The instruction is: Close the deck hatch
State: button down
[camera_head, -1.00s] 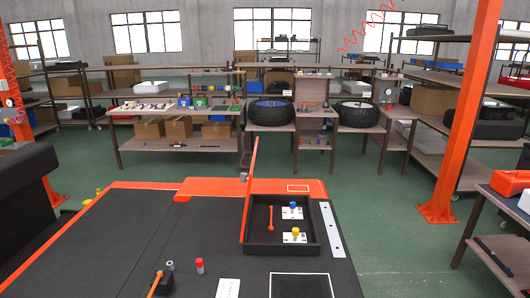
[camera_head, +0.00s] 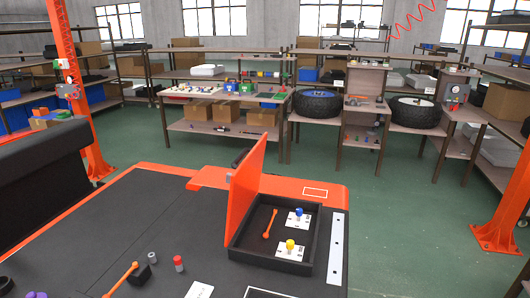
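The deck hatch (camera_head: 246,198) is an orange panel standing up, nearly upright, along the left side of a black recessed compartment (camera_head: 318,256). Inside the compartment are an orange lever (camera_head: 270,224), a blue knob on a white plate (camera_head: 299,212) and a yellow knob on a white plate (camera_head: 290,245). The compartment lies open to view. My gripper does not show in the head view.
The black deck (camera_head: 130,225) with orange edging carries a red-topped cylinder (camera_head: 179,263), a grey cylinder (camera_head: 152,257) and an orange-handled lever (camera_head: 122,277). An orange post (camera_head: 505,215) stands at right. Shelves and tables with tyres (camera_head: 314,103) stand behind green floor.

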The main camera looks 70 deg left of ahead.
aim_at(244, 182)
jog(key=i, duration=1.65)
jog(key=u, duration=2.05)
jog(key=i, duration=1.25)
jog(key=z, duration=0.05)
